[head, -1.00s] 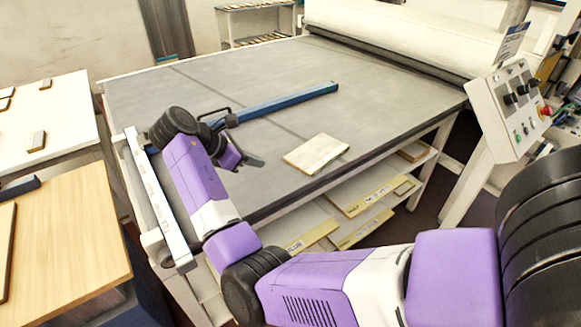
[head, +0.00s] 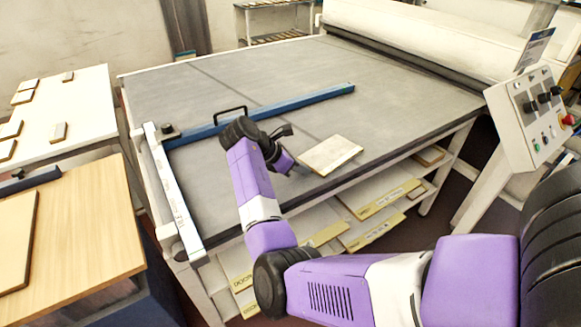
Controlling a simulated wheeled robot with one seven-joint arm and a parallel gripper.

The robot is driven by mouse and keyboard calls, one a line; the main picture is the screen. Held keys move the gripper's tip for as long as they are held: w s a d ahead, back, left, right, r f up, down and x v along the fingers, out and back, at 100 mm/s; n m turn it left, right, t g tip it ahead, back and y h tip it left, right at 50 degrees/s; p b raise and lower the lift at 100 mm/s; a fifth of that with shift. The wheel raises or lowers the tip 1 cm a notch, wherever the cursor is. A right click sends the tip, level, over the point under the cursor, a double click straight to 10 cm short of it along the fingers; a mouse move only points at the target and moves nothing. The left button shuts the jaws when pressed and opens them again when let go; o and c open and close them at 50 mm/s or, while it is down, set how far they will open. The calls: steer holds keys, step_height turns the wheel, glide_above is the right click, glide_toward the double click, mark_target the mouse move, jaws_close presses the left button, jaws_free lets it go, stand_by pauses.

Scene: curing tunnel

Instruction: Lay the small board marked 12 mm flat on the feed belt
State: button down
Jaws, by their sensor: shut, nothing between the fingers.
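A small pale board (head: 331,154) lies flat on the grey feed belt (head: 400,85), close to the belt's near edge. No 12 mm mark can be read on it from here. My gripper (head: 301,170) is low over the belt, just left of the board's left corner. It is shut and holds nothing. Its fingertips are small and partly hidden by my wrist, so I cannot tell whether they touch the board.
A blue bar (head: 305,98) with a black handle lies across the belt behind my gripper. A white rail (head: 175,195) runs along the left edge. Labelled boards (head: 380,200) sit on shelves below. A control box (head: 535,115) stands right.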

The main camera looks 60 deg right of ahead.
steer(key=shift+s+d, duration=0.25)
steer(key=shift+d, duration=0.1)
steer(key=p, duration=0.1)
steer(key=r+p, duration=0.1)
steer(key=p, duration=0.1)
steer(key=shift+s+d, duration=0.2)
steer(key=shift+d, duration=0.2)
steer(key=shift+s+d+f+p, duration=0.15)
steer(key=shift+s+d+p, duration=0.05)
steer(key=shift+p, duration=0.65)
steer(key=shift+s+d+f+p, duration=0.1)
steer(key=shift+f+p, duration=0.2)
steer(key=shift+p, duration=0.05)
